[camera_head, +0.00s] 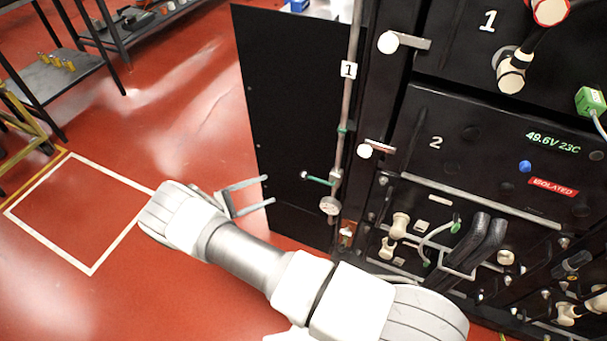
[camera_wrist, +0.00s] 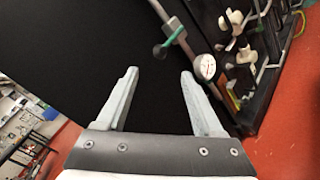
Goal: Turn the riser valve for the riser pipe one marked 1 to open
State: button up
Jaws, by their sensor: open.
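The riser pipe (camera_head: 350,103) is a thin grey vertical pipe with a white tag marked 1 (camera_head: 348,69), at the right edge of a black panel. The lever also shows in the wrist view (camera_wrist: 168,43), beyond my fingertips. A round white gauge (camera_head: 329,205) sits just below the valve and also shows in the wrist view (camera_wrist: 204,66). My gripper (camera_head: 267,190) is open and empty, to the left of the lever and apart from it.
The black panel (camera_head: 285,110) stands behind the pipe. A black battery rack with module 2 (camera_head: 436,142) and a red ISOLATED label (camera_head: 553,187) stands to the right, with knobs and cables jutting out. The red floor at left is mostly clear; shelves (camera_head: 60,80) stand farther back.

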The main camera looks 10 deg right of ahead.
aim_at(300, 177)
jog(key=x, duration=1.3)
jog(key=shift+r, duration=0.1)
grip_shut()
jog(key=shift+s, duration=0.1)
dwell(0.8)
